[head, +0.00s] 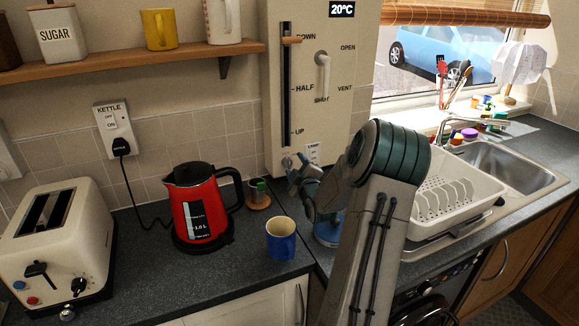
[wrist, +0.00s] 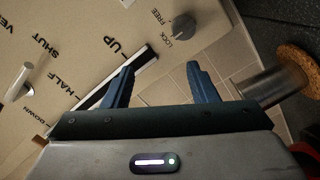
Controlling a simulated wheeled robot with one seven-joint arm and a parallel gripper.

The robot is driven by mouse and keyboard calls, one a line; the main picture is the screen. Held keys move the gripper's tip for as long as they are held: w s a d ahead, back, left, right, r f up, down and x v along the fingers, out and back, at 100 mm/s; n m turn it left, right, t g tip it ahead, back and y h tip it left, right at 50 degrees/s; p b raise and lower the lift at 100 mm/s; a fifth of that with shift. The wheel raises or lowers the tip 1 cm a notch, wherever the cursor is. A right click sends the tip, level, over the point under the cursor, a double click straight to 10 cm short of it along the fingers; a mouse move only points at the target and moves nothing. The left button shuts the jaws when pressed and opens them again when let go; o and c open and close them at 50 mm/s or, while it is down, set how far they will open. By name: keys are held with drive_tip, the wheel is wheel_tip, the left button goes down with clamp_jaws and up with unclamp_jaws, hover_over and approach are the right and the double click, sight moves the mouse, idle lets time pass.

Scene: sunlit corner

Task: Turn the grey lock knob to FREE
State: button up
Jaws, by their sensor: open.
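The grey lock knob (wrist: 184,25) is a dark round knob on the beige panel (wrist: 95,45), beside the printed words FREE and LOCK. I cannot tell which word it points at. In the head view the knob (head: 287,163) shows small, low on the panel (head: 345,95), under the slider slot. My gripper (wrist: 161,68) has its two blue fingers spread with nothing between them. The knob lies beyond the fingertips, nearer the right finger, and looks apart from them. In the head view my gripper (head: 297,172) is by the panel's lower edge, partly hidden by my arm.
The panel's slider (head: 291,40) is near DOWN, and a pale lever handle (head: 323,72) sits right of it. A dish rack (head: 450,200) is at right.

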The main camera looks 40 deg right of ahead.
approach(289, 166)
drive_tip(key=w, duration=0.1)
drive_tip(key=p+x, duration=0.3)
drive_tip(key=x, duration=0.5)
drive_tip(key=shift+w+d+r, duration=0.1)
drive_tip(key=shift+d, duration=0.15)
drive_tip(key=c, duration=1)
